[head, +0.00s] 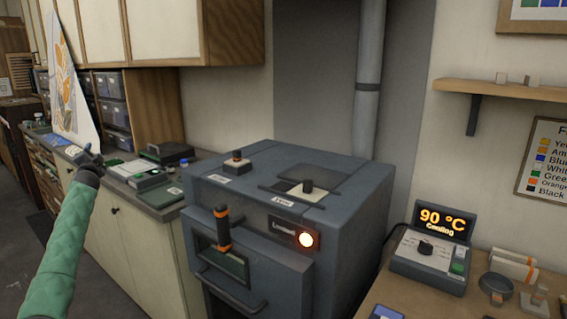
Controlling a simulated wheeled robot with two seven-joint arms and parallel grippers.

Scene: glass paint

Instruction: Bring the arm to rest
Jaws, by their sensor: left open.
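My left arm (62,245) is in a green sleeve and reaches up from the lower left of the head view. My left gripper (88,153) is dark, open and small in the picture, in front of the counter at the left. Nothing shows between its fingers. My right gripper is not in the view.
A grey kiln (345,215) with an orange-and-black handle (222,228) and a lit lamp (306,240) stands in the middle. A controller (432,250) reads 90 °C, Cooling, on the wooden table (395,290) at right. The counter (170,212) carries several devices. Wall cabinets (165,30) hang above.

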